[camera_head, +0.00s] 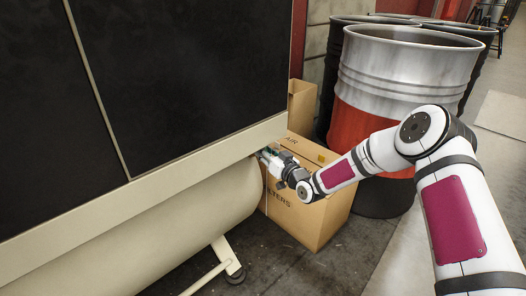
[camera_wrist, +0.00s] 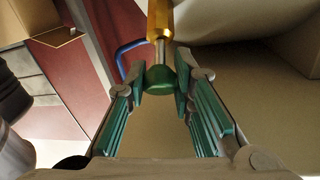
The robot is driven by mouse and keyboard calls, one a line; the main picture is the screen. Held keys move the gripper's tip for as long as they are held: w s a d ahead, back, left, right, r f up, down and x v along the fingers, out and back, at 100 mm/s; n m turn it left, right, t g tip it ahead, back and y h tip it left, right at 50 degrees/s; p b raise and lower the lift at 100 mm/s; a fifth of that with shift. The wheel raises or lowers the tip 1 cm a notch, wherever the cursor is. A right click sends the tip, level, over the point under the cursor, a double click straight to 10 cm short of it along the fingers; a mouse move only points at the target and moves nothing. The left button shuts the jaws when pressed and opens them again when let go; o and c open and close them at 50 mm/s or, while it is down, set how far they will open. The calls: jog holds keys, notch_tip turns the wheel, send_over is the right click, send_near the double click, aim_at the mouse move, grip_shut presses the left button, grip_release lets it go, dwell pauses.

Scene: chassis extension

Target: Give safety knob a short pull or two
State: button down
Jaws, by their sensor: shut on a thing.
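In the wrist view the safety knob (camera_wrist: 161,78) is a small green rounded piece on a short metal stem. The stem joins a brass-coloured fitting (camera_wrist: 160,20) at the top of the picture. My gripper (camera_wrist: 162,80) has its green-padded fingers on either side of the knob, with the tips closed against it. In the head view my gripper (camera_head: 266,155) reaches under the lower edge of the beige cabinet, at the end of the cream tank (camera_head: 190,215). The knob is hidden there.
A cardboard box (camera_head: 300,225) stands just below and behind my gripper. A red and silver drum (camera_head: 385,95) stands behind my arm. The cabinet's beige lower rail (camera_head: 150,190) runs right above the tank. A blue curved handle (camera_wrist: 125,55) shows left of the fitting.

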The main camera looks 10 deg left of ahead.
jog(key=c, duration=1.3)
grip_release()
jog(key=shift+r, duration=0.1)
jog(key=shift+c, duration=0.2)
jog(key=v, duration=1.2)
jog(key=shift+d, duration=0.1)
